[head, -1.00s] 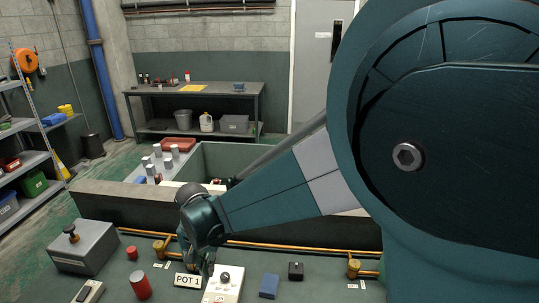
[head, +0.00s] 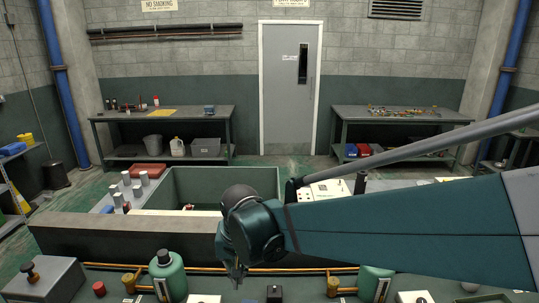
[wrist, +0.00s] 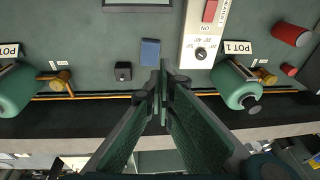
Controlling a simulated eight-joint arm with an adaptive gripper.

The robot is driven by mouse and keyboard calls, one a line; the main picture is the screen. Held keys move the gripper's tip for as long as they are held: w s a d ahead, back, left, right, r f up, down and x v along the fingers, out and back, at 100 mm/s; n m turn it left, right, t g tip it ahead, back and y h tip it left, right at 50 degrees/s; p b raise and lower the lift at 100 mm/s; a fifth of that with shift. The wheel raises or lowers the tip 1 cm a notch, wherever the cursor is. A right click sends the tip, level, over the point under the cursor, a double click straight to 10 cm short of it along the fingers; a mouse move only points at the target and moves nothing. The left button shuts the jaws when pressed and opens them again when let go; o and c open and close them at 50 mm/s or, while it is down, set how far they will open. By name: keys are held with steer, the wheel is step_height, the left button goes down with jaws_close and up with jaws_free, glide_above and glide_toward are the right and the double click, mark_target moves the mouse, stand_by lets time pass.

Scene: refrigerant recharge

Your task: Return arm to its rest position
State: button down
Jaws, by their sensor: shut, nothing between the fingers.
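My gripper (head: 234,268) hangs at the end of the teal arm, over the near workbench between two green pots. In the wrist view its fingers (wrist: 163,72) are together with nothing between them. The left green pot (head: 168,278) stands by a brass valve; in the wrist view it is on the right, beside a POT 1 label (wrist: 238,48). The right green pot (head: 376,284) shows partly at the left edge of the wrist view (wrist: 14,88). The gripper touches neither pot.
A white control panel (wrist: 202,50), a blue block (wrist: 150,50) and a black block (wrist: 123,71) lie on the bench. A copper pipe with brass valves runs along a dark ledge (head: 130,235). A grey box with a knob (head: 38,278) stands at left. A green open bin (head: 200,185) lies beyond.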

steer(key=s+d+r+t, duration=0.1)
steer(key=s+d, duration=0.3)
steer(key=d, duration=0.6)
steer(key=s+d+r+t+b, duration=0.1)
steer(key=s+d, duration=0.4)
steer(key=d, duration=0.5)
steer(key=s+d+r+t+h+b, duration=0.1)
steer(key=s+d+t, duration=0.2)
steer(key=d, duration=0.7)
steer(key=shift+s+d+r, duration=0.35)
steer(key=shift+s+d, duration=0.05)
steer(key=shift+s, duration=0.55)
steer(key=shift+b, duration=0.3)
step_height(320, 180, down, 16)
steer(key=b, duration=1.5)
steer(key=shift+b, duration=0.4)
steer(key=shift+r, duration=0.1)
